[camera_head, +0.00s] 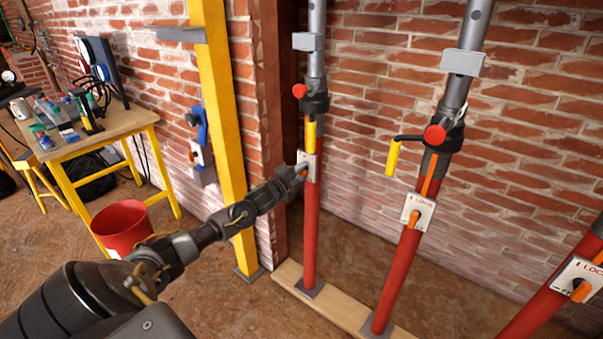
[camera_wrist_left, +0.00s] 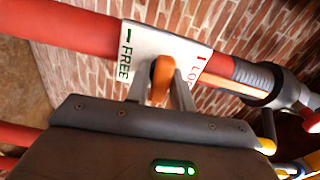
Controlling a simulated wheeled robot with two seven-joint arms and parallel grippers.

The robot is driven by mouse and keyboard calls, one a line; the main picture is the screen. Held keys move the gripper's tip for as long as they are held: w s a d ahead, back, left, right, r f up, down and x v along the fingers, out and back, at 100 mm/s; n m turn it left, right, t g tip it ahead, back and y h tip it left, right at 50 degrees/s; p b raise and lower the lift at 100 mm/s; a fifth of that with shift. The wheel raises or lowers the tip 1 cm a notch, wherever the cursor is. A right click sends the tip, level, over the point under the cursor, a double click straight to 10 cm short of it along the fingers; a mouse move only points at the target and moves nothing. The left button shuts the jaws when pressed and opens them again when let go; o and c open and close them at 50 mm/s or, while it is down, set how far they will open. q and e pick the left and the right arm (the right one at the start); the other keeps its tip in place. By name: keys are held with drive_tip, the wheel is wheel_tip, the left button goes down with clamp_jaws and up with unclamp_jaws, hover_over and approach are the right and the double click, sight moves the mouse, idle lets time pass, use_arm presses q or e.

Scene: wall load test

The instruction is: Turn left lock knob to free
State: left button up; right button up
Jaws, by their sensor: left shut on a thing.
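The left lock knob (camera_wrist_left: 163,75) is orange and sits on a white plate (camera_wrist_left: 140,50) marked FREE in green and LOCK in red. The plate is on the leftmost red prop (camera_head: 311,235). My left gripper (camera_head: 303,170) reaches this plate from the left. In the wrist view its two fingers (camera_wrist_left: 160,88) stand on either side of the knob and are shut on it. The knob lies across the prop, between the two words. In the head view the gripper covers most of the knob. My right gripper is not in view.
Two more red props, the middle one (camera_head: 398,275) and a right one (camera_head: 530,312), carry similar lock plates. A red bucket (camera_head: 121,226) and a cluttered workbench (camera_head: 120,122) are at left.

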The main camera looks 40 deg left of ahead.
use_arm(q)
drive_tip(key=shift+m, duration=0.4)
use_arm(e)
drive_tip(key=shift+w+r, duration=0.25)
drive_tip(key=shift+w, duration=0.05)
use_arm(q)
drive_tip(key=o, duration=0.8)
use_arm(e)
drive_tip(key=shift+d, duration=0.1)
use_arm(q)
drive_tip(key=shift+s, duration=0.1)
drive_tip(key=s, duration=1)
drive_tip(key=shift+s+d, duration=0.15)
drive_tip(key=shift+s, duration=0.2)
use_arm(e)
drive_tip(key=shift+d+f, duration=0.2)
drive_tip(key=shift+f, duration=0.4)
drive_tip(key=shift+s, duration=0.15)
